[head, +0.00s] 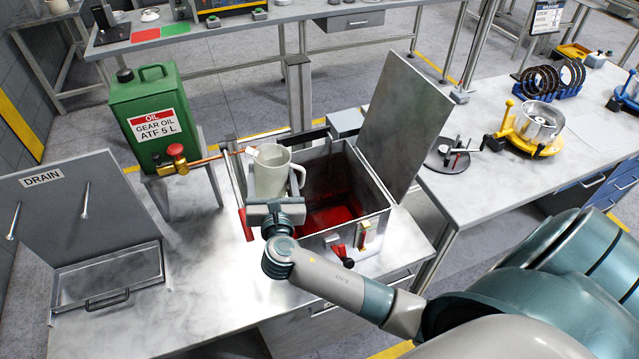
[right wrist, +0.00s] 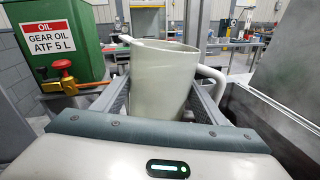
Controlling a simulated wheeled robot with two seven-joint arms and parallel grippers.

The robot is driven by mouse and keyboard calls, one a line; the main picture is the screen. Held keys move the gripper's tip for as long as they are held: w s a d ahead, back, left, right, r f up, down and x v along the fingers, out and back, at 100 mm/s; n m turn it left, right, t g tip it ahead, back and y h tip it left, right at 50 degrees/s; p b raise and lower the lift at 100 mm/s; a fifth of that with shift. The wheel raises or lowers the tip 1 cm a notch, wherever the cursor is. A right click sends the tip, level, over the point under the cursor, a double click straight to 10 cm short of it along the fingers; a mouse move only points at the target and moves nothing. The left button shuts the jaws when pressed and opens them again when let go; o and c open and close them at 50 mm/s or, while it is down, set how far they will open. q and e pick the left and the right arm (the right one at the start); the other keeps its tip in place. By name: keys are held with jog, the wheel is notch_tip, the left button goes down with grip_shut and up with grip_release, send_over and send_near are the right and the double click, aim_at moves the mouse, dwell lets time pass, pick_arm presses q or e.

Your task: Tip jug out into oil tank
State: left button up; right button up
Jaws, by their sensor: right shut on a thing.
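A pale grey-white jug (head: 272,172) with a handle on its right stands upright, or nearly so, at the left edge of the oil tank. My right gripper (head: 275,198) is shut on it; in the right wrist view the jug (right wrist: 162,78) sits between the two fingers. The oil tank (head: 372,226) is an open grey metal box with red liquid inside and its lid (head: 402,100) raised at the right. Whether the jug holds anything is hidden. My left gripper is not in view.
A green gear oil can (head: 152,108) with a brass tap (head: 180,160) stands left of the jug. A drain tray (head: 108,282) with a raised cover (head: 62,215) lies at the left. A yellow fixture (head: 528,135) is on the right bench. The front tabletop is clear.

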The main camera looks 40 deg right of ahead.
jog(key=shift+w+a+f+n, duration=0.1)
jog(key=shift+a+f+n, duration=0.35)
jog(key=shift+n, duration=0.45)
dwell(0.7)
